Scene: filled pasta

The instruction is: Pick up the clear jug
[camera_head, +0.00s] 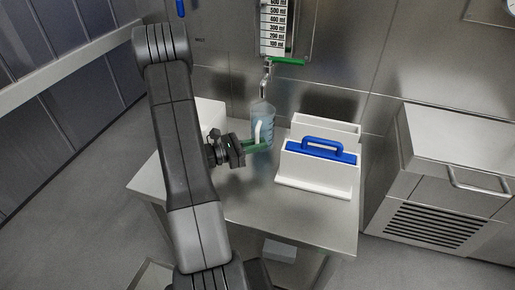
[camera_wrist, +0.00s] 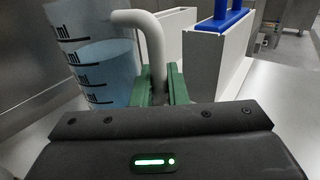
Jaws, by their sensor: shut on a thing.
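The clear jug (camera_head: 263,118) stands upright below the tap at the back of the metal table. It has dark level marks, a pale handle and bluish liquid inside, and it fills the left of the wrist view (camera_wrist: 98,72). My gripper (camera_head: 257,146) reaches in from the left. Its green fingers (camera_wrist: 160,88) are shut on the jug's handle, one finger on each side. The jug's base is hidden behind the fingers, so I cannot tell whether it touches the table.
A white holder (camera_head: 316,177) with a blue-handled piece (camera_head: 322,149) stands just right of the jug. The tap (camera_head: 267,70) and a graduated container (camera_head: 273,28) are on the wall above. A white box (camera_head: 211,112) is behind my arm. The metal table's (camera_head: 300,217) front is clear.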

